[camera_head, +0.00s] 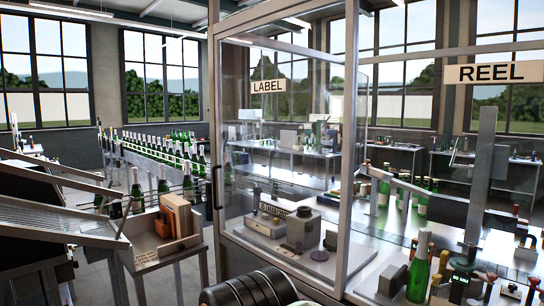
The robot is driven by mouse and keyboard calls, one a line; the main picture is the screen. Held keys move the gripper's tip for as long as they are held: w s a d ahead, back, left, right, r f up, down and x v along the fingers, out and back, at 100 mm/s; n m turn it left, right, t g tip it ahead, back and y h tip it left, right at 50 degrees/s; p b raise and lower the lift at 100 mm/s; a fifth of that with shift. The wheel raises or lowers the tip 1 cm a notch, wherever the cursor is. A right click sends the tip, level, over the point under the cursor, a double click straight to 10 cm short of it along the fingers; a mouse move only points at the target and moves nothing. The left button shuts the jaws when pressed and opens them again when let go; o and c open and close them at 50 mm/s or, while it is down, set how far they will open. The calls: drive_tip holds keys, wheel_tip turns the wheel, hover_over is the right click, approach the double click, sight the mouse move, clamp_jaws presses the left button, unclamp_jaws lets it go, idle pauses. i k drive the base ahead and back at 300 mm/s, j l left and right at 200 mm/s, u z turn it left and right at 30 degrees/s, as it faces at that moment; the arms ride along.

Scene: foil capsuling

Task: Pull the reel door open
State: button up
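The REEL sign (498,72) is a cream plate with black letters on the metal top rail at the right. Below it is a large clear glazed bay, bounded on the left by a metal post (350,140) and cut off by the right picture edge. I cannot tell whether this bay is a shut door or open, and I see no handle on it. A dark vertical handle (217,187) sits on the left post of the neighbouring LABEL-marked panel. My gripper is not in view. A dark ribbed rounded part at the bottom centre may be my arm.
The LABEL sign (268,86) hangs on the left glass panel. Inside the enclosure are a grey machine (298,228) and a green bottle (418,268) with a pale top. A bottle row (165,150) runs behind.

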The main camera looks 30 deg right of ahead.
sight(532, 70)
drive_tip(key=z, duration=2.4)
